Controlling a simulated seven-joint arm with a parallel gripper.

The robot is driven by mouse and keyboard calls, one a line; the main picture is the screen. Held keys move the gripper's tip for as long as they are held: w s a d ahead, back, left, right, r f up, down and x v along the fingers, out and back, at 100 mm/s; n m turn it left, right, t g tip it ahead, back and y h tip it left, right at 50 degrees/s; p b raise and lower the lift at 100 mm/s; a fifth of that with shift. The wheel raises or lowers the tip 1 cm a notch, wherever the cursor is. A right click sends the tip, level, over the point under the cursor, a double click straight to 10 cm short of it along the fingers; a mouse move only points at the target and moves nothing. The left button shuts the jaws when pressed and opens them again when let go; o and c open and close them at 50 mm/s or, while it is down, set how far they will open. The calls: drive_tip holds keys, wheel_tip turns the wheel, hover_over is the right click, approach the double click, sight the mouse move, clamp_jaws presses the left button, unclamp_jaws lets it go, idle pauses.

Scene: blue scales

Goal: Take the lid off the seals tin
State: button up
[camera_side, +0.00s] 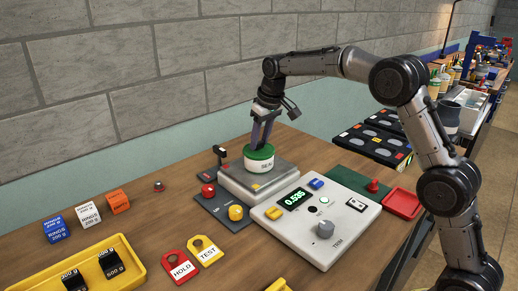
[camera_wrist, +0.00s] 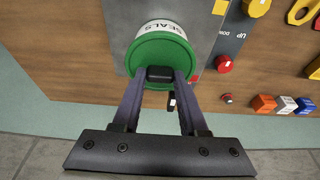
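The seals tin (camera_side: 261,165) is a white round tin marked SEALS, standing upright on the scale's grey plate (camera_side: 240,181). It also shows in the wrist view (camera_wrist: 165,28). Its green lid (camera_side: 262,152) is on the tin. In the wrist view the lid (camera_wrist: 150,50) has a black knob (camera_wrist: 160,74) at its middle. My gripper (camera_side: 262,144) is over the lid, pointing down. Its two fingers (camera_wrist: 160,80) stand on either side of the knob, with no clear gap visible. I cannot tell whether they press on it.
The scale's panel (camera_side: 315,225) reads about 0.535. Red and yellow knobs (camera_side: 236,213) stand close beside the plate. A small black post (camera_side: 220,153) stands behind it. A red tray (camera_side: 402,203), weight blocks (camera_side: 88,215) and a yellow tray (camera_side: 130,255) lie around. Bare wood lies at left.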

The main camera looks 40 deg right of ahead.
clamp_jaws()
drive_tip(key=shift+r, duration=0.2)
